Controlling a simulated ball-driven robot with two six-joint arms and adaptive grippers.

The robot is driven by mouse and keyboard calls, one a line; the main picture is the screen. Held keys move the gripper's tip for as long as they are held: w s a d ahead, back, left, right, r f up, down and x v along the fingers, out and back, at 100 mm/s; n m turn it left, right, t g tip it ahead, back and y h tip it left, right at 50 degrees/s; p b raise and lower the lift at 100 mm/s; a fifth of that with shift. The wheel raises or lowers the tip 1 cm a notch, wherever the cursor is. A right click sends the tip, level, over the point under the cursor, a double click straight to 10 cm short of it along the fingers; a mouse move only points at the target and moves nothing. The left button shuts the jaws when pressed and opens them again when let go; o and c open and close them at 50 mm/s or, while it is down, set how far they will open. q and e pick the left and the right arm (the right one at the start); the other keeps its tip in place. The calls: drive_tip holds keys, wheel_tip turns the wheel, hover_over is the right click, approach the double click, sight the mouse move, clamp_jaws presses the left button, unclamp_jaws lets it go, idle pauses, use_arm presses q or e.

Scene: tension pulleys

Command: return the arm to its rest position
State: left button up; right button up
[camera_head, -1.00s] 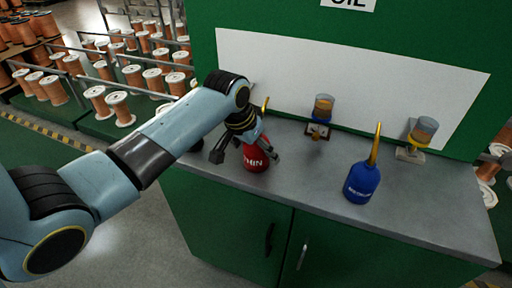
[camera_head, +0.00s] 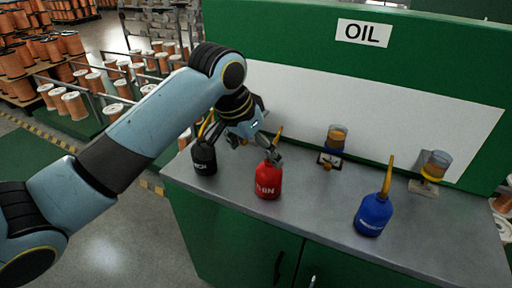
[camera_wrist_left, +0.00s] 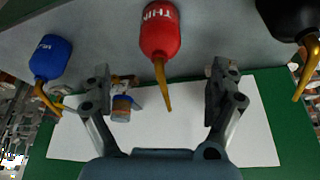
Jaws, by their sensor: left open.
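My left gripper (camera_head: 254,148) hangs above the metal bench top, just above and behind the red oil can labelled THIN (camera_head: 268,182). Its fingers are spread and nothing is between them. In the left wrist view the two fingers (camera_wrist_left: 161,78) stand wide apart, with the red can (camera_wrist_left: 160,32) and its yellow spout beyond them. The red can stands upright on the bench, and part of its spout is close to a finger in the head view. I cannot tell whether they touch. My right gripper is not in view.
A black can (camera_head: 204,160) stands left of the red one, under my arm. A blue can (camera_head: 374,214) stands at the right. Two small oil cups (camera_head: 336,140) (camera_head: 434,167) stand near the white back panel (camera_head: 385,110). Copper spools (camera_head: 75,105) fill the left background.

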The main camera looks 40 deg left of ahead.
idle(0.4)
use_arm(q)
drive_tip(key=s+f+n+g+b, duration=0.1)
drive_tip(key=s+f+g+b, duration=0.1)
drive_tip(key=s+f, duration=0.75)
drive_tip(key=s+f+g+b, duration=0.1)
drive_tip(key=s+f+b, duration=0.25)
drive_tip(key=f, duration=1.05)
drive_tip(key=s+f+n+g+b, duration=0.1)
drive_tip(key=s+f+g+b, duration=0.1)
drive_tip(key=s+f, duration=0.75)
drive_tip(key=s+f+m+t+y+b, duration=0.1)
drive_tip(key=s+f+b, duration=0.1)
drive_tip(key=s+f, duration=1.7)
drive_tip(key=shift+s+f+m+b, duration=0.15)
drive_tip(key=shift+s+m+b, duration=0.15)
drive_tip(key=shift+s, duration=0.1)
drive_tip(key=shift+d, duration=0.1)
